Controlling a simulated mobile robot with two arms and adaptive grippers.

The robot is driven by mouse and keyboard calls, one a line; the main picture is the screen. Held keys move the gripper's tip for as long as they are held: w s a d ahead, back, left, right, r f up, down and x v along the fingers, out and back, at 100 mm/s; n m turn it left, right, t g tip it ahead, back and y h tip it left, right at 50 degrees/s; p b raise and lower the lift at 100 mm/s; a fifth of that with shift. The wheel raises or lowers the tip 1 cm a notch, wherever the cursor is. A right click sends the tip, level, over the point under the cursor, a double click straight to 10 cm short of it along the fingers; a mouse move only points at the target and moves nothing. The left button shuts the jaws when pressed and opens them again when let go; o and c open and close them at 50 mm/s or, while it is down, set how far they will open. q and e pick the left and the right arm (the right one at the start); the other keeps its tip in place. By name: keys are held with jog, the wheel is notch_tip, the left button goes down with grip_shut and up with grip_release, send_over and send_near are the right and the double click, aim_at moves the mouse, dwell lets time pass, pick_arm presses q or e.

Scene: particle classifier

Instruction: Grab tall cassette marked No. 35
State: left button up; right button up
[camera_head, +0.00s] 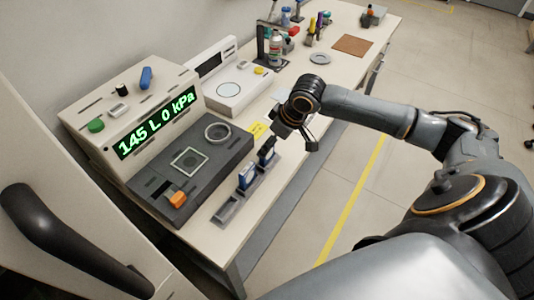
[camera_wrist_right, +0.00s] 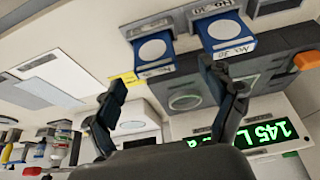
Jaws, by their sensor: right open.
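Two blue cassettes with white round faces stand in a grey rack (camera_head: 229,209) along the bench edge. In the head view, one cassette (camera_head: 247,176) is nearer and the other (camera_head: 267,153) is farther, close to my right gripper (camera_head: 294,140). In the right wrist view, they are the left cassette (camera_wrist_right: 153,48) and the right cassette (camera_wrist_right: 226,34). Their small tilted labels are hard to read; the right one looks like No. 30, and the left number is uncertain. My right gripper (camera_wrist_right: 161,76) is open and empty, apart from both cassettes. My left gripper is not in view.
A dark console (camera_head: 207,183) with a pressure display (camera_head: 157,124) and an orange knob (camera_head: 177,199) stands beside the rack. A white scale (camera_head: 238,92), bottles (camera_head: 275,50) and a brown mat (camera_head: 352,45) are farther along. The rack's near end is empty.

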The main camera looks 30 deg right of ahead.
jog(key=x, duration=0.3)
jog(key=p+x, duration=0.1)
jog(key=x, duration=0.1)
jog(key=shift+w+d+f, duration=0.1)
jog(key=shift+w+d, duration=0.2)
jog(key=shift+w, duration=0.05)
jog(key=c, duration=1.3)
